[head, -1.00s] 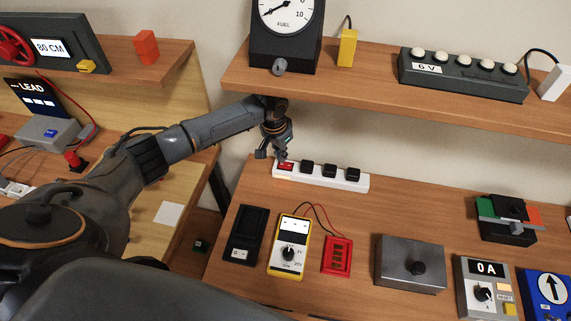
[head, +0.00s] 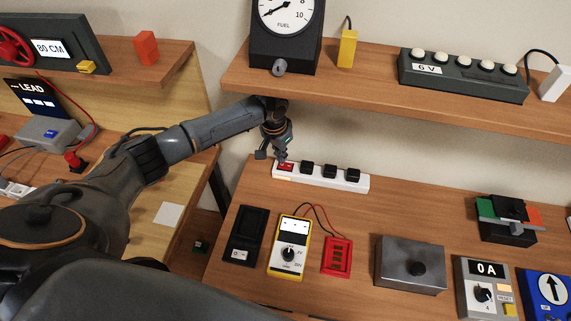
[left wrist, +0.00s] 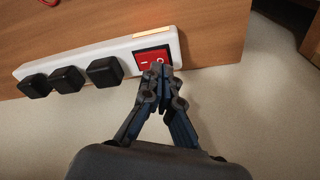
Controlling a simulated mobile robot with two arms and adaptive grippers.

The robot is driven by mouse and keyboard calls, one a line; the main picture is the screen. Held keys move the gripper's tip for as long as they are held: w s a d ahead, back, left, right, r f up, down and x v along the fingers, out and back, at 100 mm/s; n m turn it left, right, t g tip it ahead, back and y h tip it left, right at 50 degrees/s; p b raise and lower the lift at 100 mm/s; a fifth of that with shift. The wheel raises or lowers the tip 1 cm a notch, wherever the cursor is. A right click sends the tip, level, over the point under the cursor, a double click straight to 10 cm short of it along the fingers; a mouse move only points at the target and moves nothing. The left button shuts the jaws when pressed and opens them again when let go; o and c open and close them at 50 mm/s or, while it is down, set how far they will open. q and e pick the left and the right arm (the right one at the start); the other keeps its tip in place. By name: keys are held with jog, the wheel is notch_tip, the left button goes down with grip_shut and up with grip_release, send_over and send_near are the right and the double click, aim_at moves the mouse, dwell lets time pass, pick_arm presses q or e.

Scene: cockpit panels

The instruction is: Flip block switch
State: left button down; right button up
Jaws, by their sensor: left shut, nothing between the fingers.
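A white power block (head: 322,177) lies at the back of the lower wooden shelf. It has a red rocker switch (head: 286,167) at its left end and a row of black plugs (head: 329,171) to the right. In the left wrist view the red switch (left wrist: 153,60) shows a dash and a circle mark. My left gripper (head: 281,160) is shut and empty, its fingertips right at the switch. In the left wrist view the gripper's fingertips (left wrist: 160,68) overlap the circle-marked end of the switch; whether they touch it I cannot tell. My right gripper is not in view.
An upper shelf (head: 370,84) with a fuel gauge (head: 285,25) overhangs the back close to my left arm. A black device (head: 246,234), a yellow multimeter (head: 288,247), a red panel (head: 337,257) and a grey box (head: 410,264) stand in front.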

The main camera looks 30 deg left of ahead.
aim_at(281, 165)
pick_arm(q)
jog(key=shift+f+b, duration=0.4)
jog(key=shift+f, duration=0.55)
dwell(0.4)
jog(key=shift+r, duration=0.1)
notch_tip(281, 165, up, 7)
jog(key=p, duration=0.8)
dwell(0.3)
jog(key=shift+s, duration=0.1)
